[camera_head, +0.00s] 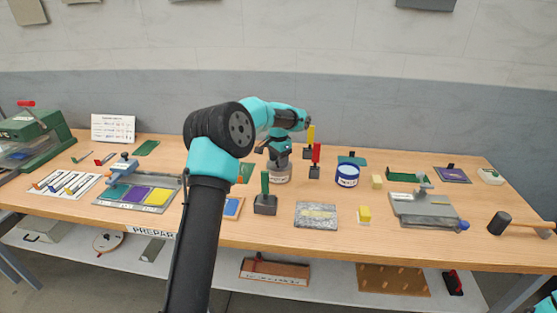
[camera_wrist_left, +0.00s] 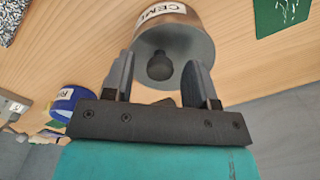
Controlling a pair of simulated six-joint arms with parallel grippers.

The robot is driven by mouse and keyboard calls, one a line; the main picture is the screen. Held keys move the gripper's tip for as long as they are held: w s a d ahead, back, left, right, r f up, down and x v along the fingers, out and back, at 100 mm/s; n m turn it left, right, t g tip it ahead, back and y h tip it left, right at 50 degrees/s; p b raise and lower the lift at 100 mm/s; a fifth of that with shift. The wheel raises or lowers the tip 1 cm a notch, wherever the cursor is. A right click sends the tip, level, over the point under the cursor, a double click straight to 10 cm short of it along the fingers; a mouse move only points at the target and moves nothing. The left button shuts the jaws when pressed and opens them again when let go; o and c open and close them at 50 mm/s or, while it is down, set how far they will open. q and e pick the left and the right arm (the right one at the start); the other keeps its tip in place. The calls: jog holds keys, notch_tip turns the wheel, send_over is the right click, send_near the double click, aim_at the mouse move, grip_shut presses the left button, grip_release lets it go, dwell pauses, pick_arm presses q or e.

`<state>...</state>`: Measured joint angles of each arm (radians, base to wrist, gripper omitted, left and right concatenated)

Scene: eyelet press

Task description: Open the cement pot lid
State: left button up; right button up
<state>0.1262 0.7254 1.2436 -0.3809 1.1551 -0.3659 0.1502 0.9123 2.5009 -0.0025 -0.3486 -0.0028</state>
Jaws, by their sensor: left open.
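The cement pot (camera_head: 281,174) stands on the wooden table behind the middle, partly hidden by my left arm and gripper. In the left wrist view the pot (camera_wrist_left: 185,18) is a tan cylinder with a label reading "CEME". Its grey lid (camera_wrist_left: 185,43) is on it, with a dark round knob (camera_wrist_left: 159,66) in the middle. My left gripper (camera_head: 278,150) is right over the pot. In the wrist view its open fingers (camera_wrist_left: 158,76) stand on either side of the knob, with gaps visible. My right gripper is not in view.
Upright tools with red (camera_head: 316,155) and yellow (camera_head: 310,135) handles are close by on the right. A green-handled tool (camera_head: 265,195) stands in front. A mallet (camera_head: 500,223) lies at the right edge.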

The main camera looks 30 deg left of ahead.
pick_arm(q)
grip_shut()
dwell(0.5)
